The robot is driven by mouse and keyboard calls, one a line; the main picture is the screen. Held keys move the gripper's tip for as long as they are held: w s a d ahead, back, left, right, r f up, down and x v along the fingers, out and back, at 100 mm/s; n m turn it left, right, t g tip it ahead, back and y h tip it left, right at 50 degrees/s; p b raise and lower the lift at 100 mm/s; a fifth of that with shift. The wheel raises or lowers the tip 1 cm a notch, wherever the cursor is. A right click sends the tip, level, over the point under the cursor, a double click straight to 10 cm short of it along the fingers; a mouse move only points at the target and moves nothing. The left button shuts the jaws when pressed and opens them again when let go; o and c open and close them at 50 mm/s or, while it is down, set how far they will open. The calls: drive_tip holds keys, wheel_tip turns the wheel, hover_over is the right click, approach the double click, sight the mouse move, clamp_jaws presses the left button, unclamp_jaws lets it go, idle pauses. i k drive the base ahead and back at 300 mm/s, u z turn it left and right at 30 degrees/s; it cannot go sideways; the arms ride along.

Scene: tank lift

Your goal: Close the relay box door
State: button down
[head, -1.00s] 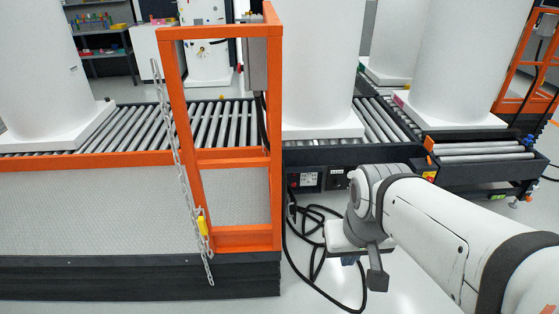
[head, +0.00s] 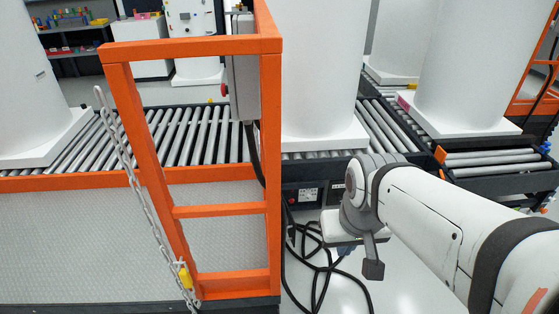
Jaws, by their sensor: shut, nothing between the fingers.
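A grey box (head: 244,82) is fixed behind the orange post and shows almost edge-on, with a red knob on its left side. It looks like the relay box, but I cannot tell how its door stands from this angle. My gripper (head: 373,268) points down at the lower middle right, over the floor. It is shut and empty, to the right of the orange frame and well apart from the grey box.
An orange frame (head: 190,212) with a hanging chain (head: 141,185) stands between me and the roller conveyor (head: 195,135). Black cables (head: 318,262) lie on the floor beside my gripper. Large white tanks (head: 315,75) stand on the rollers.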

sight(284, 220)
drive_tip(key=i, duration=0.2)
drive_tip(key=u, duration=0.05)
drive_tip(key=k, duration=1.15)
drive_tip(key=z, duration=0.65)
drive_tip(key=i, duration=2)
drive_tip(key=u, duration=0.2)
